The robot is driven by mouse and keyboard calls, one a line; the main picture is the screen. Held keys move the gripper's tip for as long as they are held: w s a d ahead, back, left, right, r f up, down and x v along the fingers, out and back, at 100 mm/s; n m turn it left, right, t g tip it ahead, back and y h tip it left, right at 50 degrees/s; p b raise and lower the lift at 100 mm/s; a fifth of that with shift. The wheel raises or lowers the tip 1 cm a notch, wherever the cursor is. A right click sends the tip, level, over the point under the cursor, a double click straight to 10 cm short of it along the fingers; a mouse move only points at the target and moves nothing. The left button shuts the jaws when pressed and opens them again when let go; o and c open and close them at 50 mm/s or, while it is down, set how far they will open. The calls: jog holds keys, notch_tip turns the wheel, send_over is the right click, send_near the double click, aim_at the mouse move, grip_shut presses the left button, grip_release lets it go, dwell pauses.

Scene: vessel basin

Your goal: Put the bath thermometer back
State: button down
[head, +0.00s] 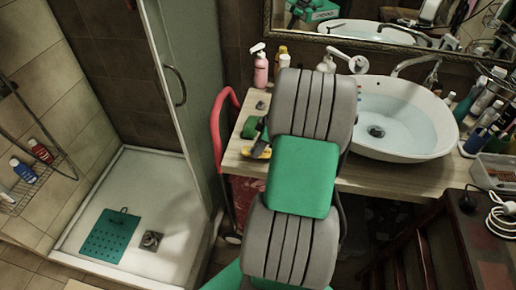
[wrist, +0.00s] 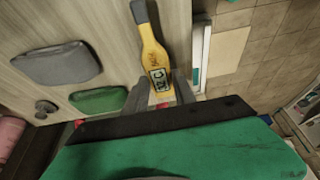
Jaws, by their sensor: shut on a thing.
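The bath thermometer (wrist: 152,50) is a yellow, paddle-shaped thing with a small display at its near end, in the wrist view. My gripper (wrist: 160,92) is shut on that near end, with one grey finger on each side. The thermometer is over the wooden counter; I cannot tell if it touches it. In the head view a bit of yellow (head: 257,153) shows by the counter's left front edge, beside my arm. My arm hides most of the gripper there.
The counter (head: 378,177) carries a white basin (head: 411,145) holding water, a pink pump bottle (head: 260,68) and several bottles at right. A green rounded item (wrist: 98,100) and a grey one (wrist: 57,65) lie near the gripper. A red rail (head: 217,125) stands left of the counter.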

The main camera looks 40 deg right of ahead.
jog(key=shift+f, duration=0.8)
jog(key=c, duration=1)
grip_release()
jog(key=shift+c, duration=0.2)
jog(key=b+v, duration=0.1)
jog(key=v, duration=1.1)
jog(key=w+a+r+m+h, duration=0.1)
jog(key=w+a+r+m, duration=0.1)
jog(key=a, duration=0.8)
jog(key=w+a+r+m+h, duration=0.1)
jog(key=a+r, duration=0.1)
jog(key=a, duration=0.8)
jog(key=s+a+f+m, duration=0.1)
jog(key=s+a+m, duration=0.3)
jog(key=a, duration=0.5)
jog(key=shift+s+a+f+h, duration=0.3)
jog(key=shift+s+h, duration=0.1)
jog(key=shift+s, duration=0.8)
